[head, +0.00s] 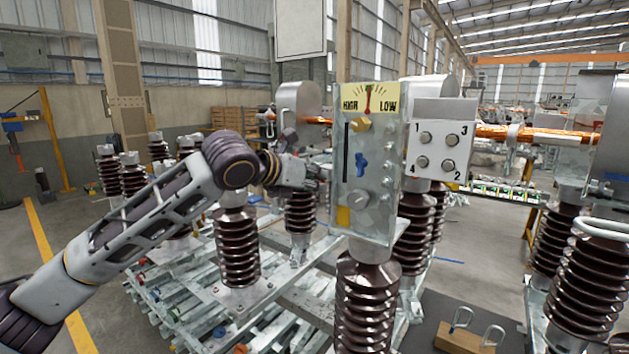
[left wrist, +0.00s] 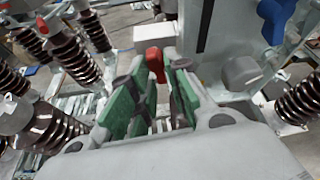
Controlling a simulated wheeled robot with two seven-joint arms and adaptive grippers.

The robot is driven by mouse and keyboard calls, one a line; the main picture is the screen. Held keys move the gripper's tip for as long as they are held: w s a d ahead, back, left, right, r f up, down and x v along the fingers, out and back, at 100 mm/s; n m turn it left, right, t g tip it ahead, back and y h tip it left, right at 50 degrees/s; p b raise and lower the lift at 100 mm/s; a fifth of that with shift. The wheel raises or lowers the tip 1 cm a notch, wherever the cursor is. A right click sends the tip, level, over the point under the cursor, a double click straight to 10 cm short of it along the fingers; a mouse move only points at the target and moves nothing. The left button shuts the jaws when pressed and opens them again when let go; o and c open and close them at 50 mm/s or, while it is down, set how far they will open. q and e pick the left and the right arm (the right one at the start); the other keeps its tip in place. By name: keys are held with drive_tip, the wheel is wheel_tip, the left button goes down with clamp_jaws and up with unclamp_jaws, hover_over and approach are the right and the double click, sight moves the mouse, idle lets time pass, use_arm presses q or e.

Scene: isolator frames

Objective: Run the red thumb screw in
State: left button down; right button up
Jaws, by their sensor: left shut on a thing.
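The red thumb screw (left wrist: 155,62) shows in the left wrist view, between the fingertips of my left gripper (left wrist: 157,78). It is at the left edge of the grey panel. In the head view my left gripper (head: 318,173) is at the left side of the upright metal panel (head: 385,215) and hides the red screw. The gripper is shut on the screw, its green-padded fingers on either side of it. How deep the screw sits cannot be told. My right gripper is not in view.
A wooden block (head: 462,339) lies at the lower right.

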use_arm(q)
drive_tip(key=shift+f, duration=0.2)
idle(0.3)
drive_tip(key=c, duration=1.7)
unclamp_jaws()
drive_tip(key=shift+r, duration=0.1)
drive_tip(key=shift+s+r, duration=0.1)
drive_tip(key=shift+v, duration=5.85)
